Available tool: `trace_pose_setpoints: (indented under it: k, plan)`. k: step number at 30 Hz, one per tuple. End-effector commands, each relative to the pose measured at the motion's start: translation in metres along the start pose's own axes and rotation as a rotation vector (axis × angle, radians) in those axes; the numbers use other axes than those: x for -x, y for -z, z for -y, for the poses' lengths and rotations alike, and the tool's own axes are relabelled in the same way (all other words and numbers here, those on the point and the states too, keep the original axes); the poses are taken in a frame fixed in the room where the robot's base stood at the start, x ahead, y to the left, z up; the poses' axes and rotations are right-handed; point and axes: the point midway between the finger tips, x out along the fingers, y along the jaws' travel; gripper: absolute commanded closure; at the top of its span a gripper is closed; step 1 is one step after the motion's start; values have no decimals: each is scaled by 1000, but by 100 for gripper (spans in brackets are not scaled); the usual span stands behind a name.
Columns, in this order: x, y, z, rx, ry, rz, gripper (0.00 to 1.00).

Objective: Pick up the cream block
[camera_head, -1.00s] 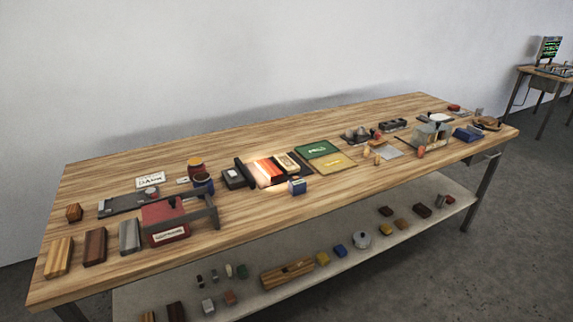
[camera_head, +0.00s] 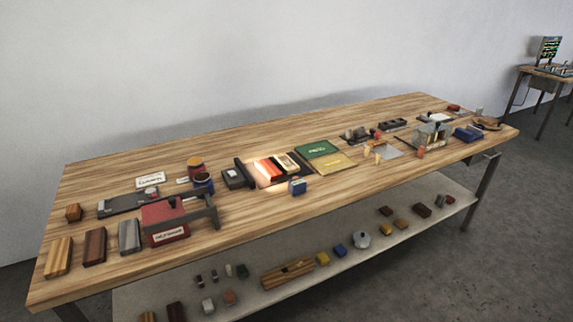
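A cream block (camera_head: 286,162) with dark parts is near the middle of the long wooden table (camera_head: 350,188). It lies beside a red-orange block (camera_head: 264,169) in a warmly lit patch, just left of the green and yellow panels. It is small in the picture, so I cannot make out its exact shape. My gripper is not in view, and nothing is seen touching the cream block.
A dark box (camera_head: 234,178) stands left of the lit patch and a blue block (camera_head: 297,187) stands in front. The green panel (camera_head: 317,149) and yellow panel (camera_head: 333,163) lie to the right. A red press-like device (camera_head: 165,217) is at the left.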

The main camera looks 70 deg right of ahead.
Motion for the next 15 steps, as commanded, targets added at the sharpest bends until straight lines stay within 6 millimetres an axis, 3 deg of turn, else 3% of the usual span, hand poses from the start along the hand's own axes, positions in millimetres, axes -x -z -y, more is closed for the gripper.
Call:
trace_pose_setpoints:
  k: [2, 15]
  plan:
    - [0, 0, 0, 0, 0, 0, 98]
    - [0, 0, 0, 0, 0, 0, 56]
